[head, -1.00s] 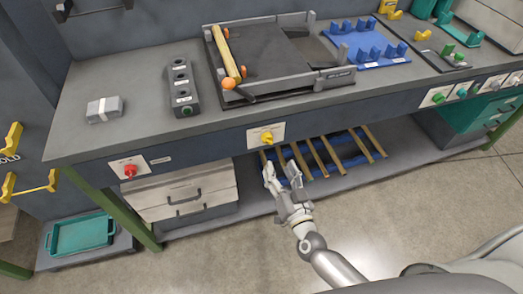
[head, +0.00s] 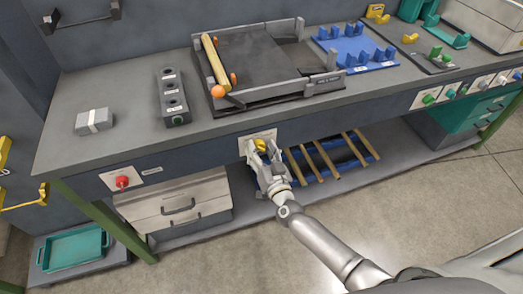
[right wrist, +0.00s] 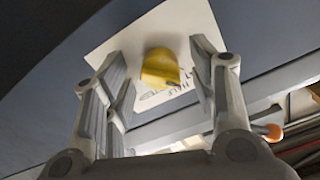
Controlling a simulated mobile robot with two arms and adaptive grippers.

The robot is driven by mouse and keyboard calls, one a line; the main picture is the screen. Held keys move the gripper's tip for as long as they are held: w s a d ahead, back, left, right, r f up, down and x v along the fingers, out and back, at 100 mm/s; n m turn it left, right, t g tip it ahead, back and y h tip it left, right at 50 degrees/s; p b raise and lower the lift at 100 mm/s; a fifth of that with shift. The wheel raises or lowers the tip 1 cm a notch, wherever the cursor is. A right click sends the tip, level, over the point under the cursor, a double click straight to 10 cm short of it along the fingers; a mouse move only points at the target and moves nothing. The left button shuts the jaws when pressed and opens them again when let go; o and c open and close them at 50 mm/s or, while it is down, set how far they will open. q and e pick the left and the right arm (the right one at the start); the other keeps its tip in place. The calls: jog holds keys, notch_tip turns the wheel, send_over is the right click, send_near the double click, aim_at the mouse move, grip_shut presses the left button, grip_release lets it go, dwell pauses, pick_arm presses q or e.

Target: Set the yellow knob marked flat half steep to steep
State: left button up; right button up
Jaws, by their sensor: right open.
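The yellow knob (head: 260,145) sits on a white label plate (head: 245,146) on the bench's front panel. In the right wrist view the knob (right wrist: 160,69) stands between the open fingers of my right gripper (right wrist: 160,85), with a gap on each side. Part of the plate's lettering shows below the knob, and "HALF" can be made out; the other marks are hidden or too small to read. In the head view my right gripper (head: 262,153) is right at the knob and covers part of it. My left gripper is not in view.
A red knob (head: 122,182) is on the same panel to the left, and green knobs (head: 429,99) are to the right. Wooden rods (head: 325,158) lie on a blue rack below. A drawer unit (head: 175,205) stands under the bench.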

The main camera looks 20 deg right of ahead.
jog(key=c, duration=1)
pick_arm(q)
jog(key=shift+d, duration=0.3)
pick_arm(e)
jog(key=shift+c, duration=0.2)
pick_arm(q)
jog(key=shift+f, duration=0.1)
pick_arm(e)
jog(key=shift+m, duration=0.4)
pick_arm(q)
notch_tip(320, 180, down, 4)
jog(key=b, duration=0.4)
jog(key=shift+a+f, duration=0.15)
pick_arm(e)
jog(key=m, duration=1.7)
